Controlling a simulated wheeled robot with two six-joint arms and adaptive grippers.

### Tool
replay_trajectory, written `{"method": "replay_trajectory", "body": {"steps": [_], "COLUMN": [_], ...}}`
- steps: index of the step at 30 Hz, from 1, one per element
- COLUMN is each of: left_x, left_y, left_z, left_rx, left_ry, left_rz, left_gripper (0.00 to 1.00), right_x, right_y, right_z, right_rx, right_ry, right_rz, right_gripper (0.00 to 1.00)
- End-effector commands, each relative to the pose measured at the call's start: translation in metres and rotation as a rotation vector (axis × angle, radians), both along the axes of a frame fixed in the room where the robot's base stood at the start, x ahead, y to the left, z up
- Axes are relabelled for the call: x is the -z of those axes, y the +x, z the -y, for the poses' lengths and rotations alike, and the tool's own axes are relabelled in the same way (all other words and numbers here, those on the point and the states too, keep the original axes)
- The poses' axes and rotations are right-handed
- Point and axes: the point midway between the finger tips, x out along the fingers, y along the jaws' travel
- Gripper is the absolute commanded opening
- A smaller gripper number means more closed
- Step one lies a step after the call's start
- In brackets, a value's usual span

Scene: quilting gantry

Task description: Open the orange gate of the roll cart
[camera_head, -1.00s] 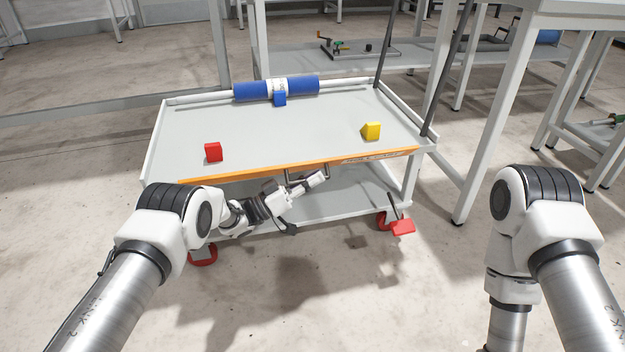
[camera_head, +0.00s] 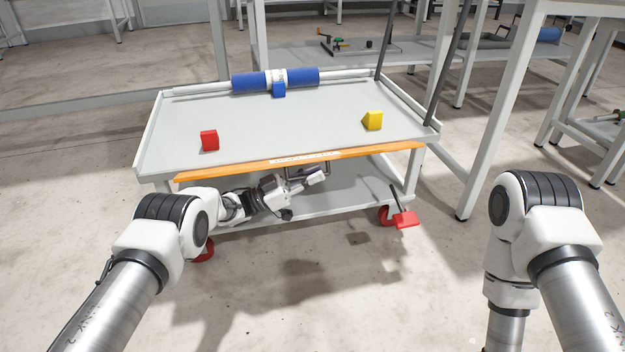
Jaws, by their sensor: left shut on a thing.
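The roll cart (camera_head: 255,129) stands ahead, with a grey deck and an orange gate (camera_head: 232,170) along its near edge. The gate's orange face with a pale label shows as a long narrow strip, turned somewhat outward and upward. My left gripper (camera_head: 312,178) is below the gate, right of its middle, shut on the dark handle (camera_head: 296,171) under it. The gate partly hides the handle and the fingertips. My right arm stands at the right; its gripper is not in view.
On the deck are a red block (camera_head: 209,141), a yellow block (camera_head: 373,120) and a blue roll on a white bar (camera_head: 249,81). Red casters with a pedal (camera_head: 405,220) are below. A white table frame (camera_head: 487,120) stands close right. The floor in front is clear.

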Motion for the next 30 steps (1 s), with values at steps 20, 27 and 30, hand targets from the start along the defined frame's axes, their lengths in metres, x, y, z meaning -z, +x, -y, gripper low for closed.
{"method": "replay_trajectory", "body": {"steps": [20, 27, 30], "left_x": [0.0137, 0.0137, 0.0135], "left_y": [0.0033, 0.0032, 0.0034], "left_z": [-0.0005, -0.0005, -0.0007], "left_rx": [0.002, 0.003, 0.002], "left_ry": [0.067, 0.067, 0.067], "left_rz": [0.199, 0.197, 0.197], "left_gripper": [0.00, 0.18, 0.36], "right_x": [0.0059, 0.0060, 0.0060], "right_y": [0.0022, 0.0021, 0.0021], "right_z": [0.0001, 0.0000, 0.0000], "right_rx": [-0.004, -0.004, -0.004], "right_ry": [-0.001, -0.001, -0.001], "right_rz": [0.006, 0.006, 0.006], "right_gripper": [0.40, 0.40, 0.40]}}
